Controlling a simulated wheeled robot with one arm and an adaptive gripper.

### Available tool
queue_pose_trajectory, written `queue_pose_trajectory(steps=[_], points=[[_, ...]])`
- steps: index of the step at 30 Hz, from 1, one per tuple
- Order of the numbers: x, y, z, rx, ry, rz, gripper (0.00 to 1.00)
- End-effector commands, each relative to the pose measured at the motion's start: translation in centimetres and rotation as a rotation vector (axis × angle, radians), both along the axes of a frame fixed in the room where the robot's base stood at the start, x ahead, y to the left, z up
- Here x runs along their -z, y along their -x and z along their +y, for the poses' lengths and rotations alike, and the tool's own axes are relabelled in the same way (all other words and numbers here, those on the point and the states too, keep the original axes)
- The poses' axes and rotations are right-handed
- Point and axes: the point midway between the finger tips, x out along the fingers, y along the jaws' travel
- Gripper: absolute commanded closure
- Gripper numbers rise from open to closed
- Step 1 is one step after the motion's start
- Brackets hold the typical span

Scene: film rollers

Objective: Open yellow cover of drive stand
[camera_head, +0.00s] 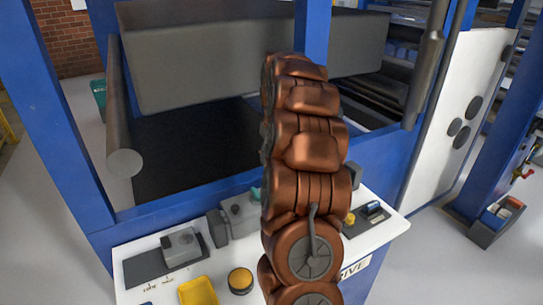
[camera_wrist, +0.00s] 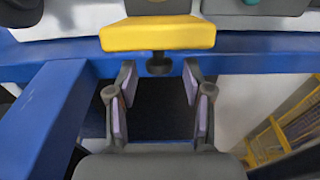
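The yellow cover (camera_wrist: 158,33) is a flat yellow block at the top of the wrist view. A short dark knob or stem (camera_wrist: 158,63) shows just below its front edge. In the head view a yellow box-like piece (camera_head: 198,292), likely this cover, sits on the white top of the drive stand (camera_head: 385,222), at the bottom edge. My gripper (camera_wrist: 158,75) is open and empty, its fingers spread to either side below the cover. Whether a fingertip touches it I cannot tell. In the head view my gripper is hidden or out of frame below my copper-coloured arm.
A round yellow button (camera_head: 240,280) stands beside the yellow piece. Grey control boxes (camera_head: 180,248) are at its back left, and a small yellow knob (camera_head: 350,218) is to the right. Blue frame posts (camera_head: 55,110) and a grey roller (camera_head: 122,110) rise behind.

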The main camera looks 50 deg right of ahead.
Motion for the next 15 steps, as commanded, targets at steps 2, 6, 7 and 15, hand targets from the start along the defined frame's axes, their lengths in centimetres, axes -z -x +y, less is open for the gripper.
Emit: queue_pose_trajectory(steps=[2, 6, 7, 15], points=[[0.0, 0.0, 0.0, 0.000, 0.000, 0.001, 0.48], [0.0, 0.1, 0.0, 0.001, -0.001, 0.002, 0.48], [0.0, 0.1, 0.0, 0.001, -0.001, 0.002, 0.48], [-2.4, 0.2, 0.0, 0.000, 0.002, -0.001, 0.48]])
